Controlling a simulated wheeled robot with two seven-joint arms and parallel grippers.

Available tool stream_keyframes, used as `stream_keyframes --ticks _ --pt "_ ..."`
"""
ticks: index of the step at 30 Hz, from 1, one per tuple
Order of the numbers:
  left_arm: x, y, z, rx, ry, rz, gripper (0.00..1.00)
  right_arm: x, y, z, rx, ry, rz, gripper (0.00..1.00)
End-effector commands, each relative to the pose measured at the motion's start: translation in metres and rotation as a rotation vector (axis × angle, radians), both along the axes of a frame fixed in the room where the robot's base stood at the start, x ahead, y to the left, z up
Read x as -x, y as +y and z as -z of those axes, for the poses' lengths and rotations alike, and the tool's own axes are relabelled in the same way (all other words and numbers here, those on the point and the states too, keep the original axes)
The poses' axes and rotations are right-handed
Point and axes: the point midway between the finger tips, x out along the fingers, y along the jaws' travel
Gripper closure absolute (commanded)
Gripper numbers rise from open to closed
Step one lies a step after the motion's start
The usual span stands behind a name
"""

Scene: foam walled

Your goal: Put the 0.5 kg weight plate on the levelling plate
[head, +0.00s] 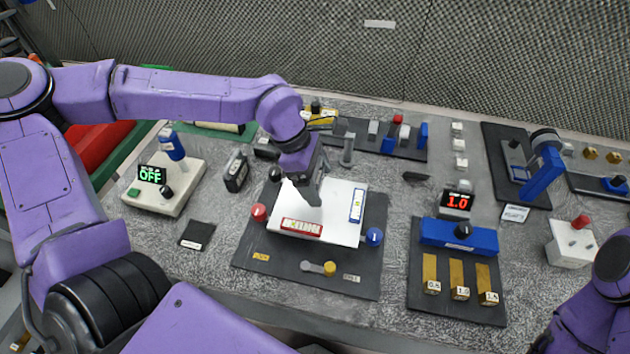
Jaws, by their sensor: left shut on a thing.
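The levelling plate (338,190) is white, with a red-framed vial along its front and a blue-framed vial at its right. It sits on a dark base between a red knob (258,212) and a blue knob (374,236). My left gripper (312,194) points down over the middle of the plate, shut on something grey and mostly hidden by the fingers. I cannot tell for certain that it is the 0.5 kg weight plate, nor whether it touches the levelling plate. My right gripper is out of view; only part of that arm shows at lower right.
A grey and yellow piece (318,268) lies on the front of the dark base (365,286). To the right, a blue unit (440,232) stands behind gold strips (457,276) with number labels. A box reading OFF (163,195) stands at left. A foam wall (500,65) closes the back.

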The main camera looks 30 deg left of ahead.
Motion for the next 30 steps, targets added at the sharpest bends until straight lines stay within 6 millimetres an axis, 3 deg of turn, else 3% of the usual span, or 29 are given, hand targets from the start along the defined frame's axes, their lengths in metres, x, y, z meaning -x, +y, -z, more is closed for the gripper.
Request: stream_keyframes --ticks 6,11,22,23,24,30 --pt "-0.014 0.012 0.022 -0.001 0.0 0.0 0.68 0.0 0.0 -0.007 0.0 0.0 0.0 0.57" --pt "-0.013 0.01 0.047 -0.001 0.0 0.002 0.68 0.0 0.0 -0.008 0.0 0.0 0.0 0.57" --pt "-0.013 0.01 0.053 0.0 -0.003 0.001 0.68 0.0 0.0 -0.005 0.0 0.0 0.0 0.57" --pt "-0.013 0.01 0.054 0.0 -0.001 0.001 0.12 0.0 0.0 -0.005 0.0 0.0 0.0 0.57" --pt "-0.013 0.01 0.053 0.0 -0.002 0.001 0.0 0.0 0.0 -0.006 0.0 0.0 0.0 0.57" --pt "-0.013 0.01 0.053 0.0 -0.001 0.001 0.0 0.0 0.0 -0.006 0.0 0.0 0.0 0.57"
